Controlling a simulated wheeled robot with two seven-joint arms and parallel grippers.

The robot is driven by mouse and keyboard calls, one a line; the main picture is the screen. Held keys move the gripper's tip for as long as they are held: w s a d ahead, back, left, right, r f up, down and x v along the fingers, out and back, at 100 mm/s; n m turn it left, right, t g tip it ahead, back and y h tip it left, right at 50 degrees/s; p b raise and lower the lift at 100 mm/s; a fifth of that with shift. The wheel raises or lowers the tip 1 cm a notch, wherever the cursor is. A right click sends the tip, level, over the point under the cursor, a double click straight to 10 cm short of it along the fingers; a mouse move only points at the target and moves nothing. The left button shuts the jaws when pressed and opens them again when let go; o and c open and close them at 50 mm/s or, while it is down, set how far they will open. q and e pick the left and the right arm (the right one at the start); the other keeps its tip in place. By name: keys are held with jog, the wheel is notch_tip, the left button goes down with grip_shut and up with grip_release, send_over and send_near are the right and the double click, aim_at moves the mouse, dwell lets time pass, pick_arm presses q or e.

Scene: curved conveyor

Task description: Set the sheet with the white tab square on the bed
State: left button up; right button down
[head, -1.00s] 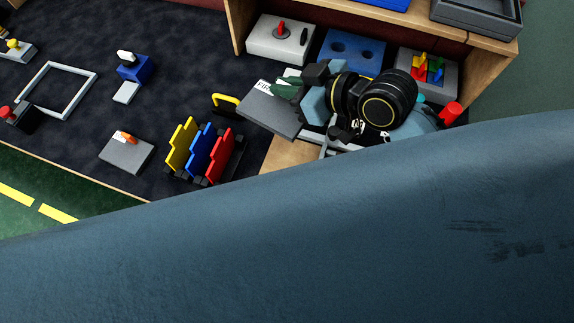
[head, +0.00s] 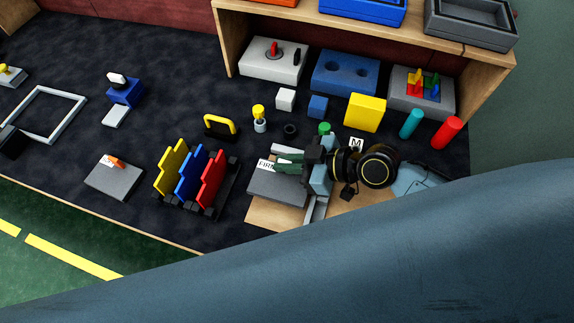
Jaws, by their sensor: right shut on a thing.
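A dark grey sheet (head: 276,187) with a white tab (head: 266,165) lettered "FIR", partly covered, is in the head view, right of centre. My right gripper (head: 289,163) is shut on its upper right edge, near the tab. The sheet lies over or just above a light wooden bed (head: 262,215); I cannot tell whether it touches. Bare wood shows along its lower edge. Pale rails (head: 316,209) stand at the bed's right and far sides. My right wrist hides part of the bed. My left gripper is out of view.
A rack of yellow, blue and red plates (head: 190,178) stands left of the bed. A yellow-handled block (head: 221,125), a white cube (head: 286,99), a blue cube (head: 318,107) and a yellow block (head: 365,112) lie behind. A red cylinder (head: 446,132) stands right. My arm covers the foreground.

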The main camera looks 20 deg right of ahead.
jog(key=shift+f+b, duration=0.4)
jog(key=shift+f, duration=0.4)
jog(key=shift+d+f, duration=0.15)
jog(key=shift+f, duration=0.1)
jog(key=c, duration=1.5)
grip_release()
jog(key=shift+b, duration=0.3)
jog(key=shift+c, duration=0.2)
jog(key=shift+r+p, duration=0.4)
jog(key=shift+p, duration=0.1)
jog(key=shift+r+v, duration=0.15)
jog(key=shift+v, duration=1.75)
jog(key=shift+r+v, duration=0.15)
jog(key=shift+v, duration=1.7)
